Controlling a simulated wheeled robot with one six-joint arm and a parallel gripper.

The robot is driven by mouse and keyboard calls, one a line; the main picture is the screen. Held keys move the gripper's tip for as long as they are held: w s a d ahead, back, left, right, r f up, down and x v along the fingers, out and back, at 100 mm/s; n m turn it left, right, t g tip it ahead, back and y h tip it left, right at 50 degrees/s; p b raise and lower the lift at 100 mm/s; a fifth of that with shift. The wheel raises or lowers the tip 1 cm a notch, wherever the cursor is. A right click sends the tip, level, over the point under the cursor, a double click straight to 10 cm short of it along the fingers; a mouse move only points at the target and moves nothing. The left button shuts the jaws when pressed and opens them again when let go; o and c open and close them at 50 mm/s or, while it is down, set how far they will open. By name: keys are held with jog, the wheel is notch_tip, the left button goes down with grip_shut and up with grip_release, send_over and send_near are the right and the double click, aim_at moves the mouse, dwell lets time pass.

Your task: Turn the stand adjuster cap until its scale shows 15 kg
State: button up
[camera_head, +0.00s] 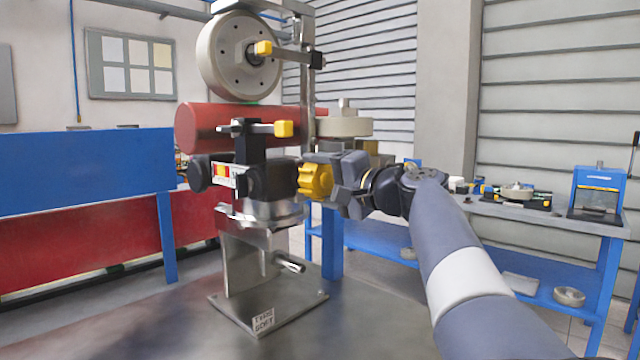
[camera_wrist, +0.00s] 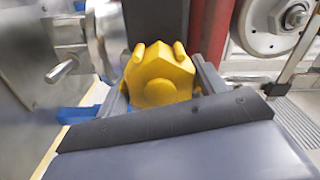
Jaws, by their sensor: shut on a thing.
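The stand (camera_head: 258,265) is a grey metal post on a base plate, with a black clamp body on top. The yellow adjuster cap (camera_head: 315,180) sticks out from the right side of that body. My gripper (camera_head: 333,178) is shut on the cap from the right. In the wrist view the lobed yellow cap (camera_wrist: 160,78) sits between the jaws of my gripper (camera_wrist: 163,85). A small scale label (camera_head: 223,176) with red and yellow marks shows on the body's left part. Its reading is too small to tell.
A large wheel (camera_head: 238,55) and a yellow-tipped lever (camera_head: 284,128) stand above the clamp body. A red cylinder (camera_head: 205,125) lies behind it. A blue workbench (camera_head: 475,206) with tools is at the right, a blue and red panel at the left.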

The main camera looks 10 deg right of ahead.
jog(key=o, duration=1)
jog(key=shift+d, duration=0.1)
jog(key=v, duration=1)
jog(key=shift+s+d+b, duration=0.2)
jog(key=shift+s+b, duration=0.1)
jog(key=shift+s, duration=0.05)
jog(key=p+x, duration=0.1)
jog(key=x, duration=1)
jog(key=shift+s+d, duration=0.1)
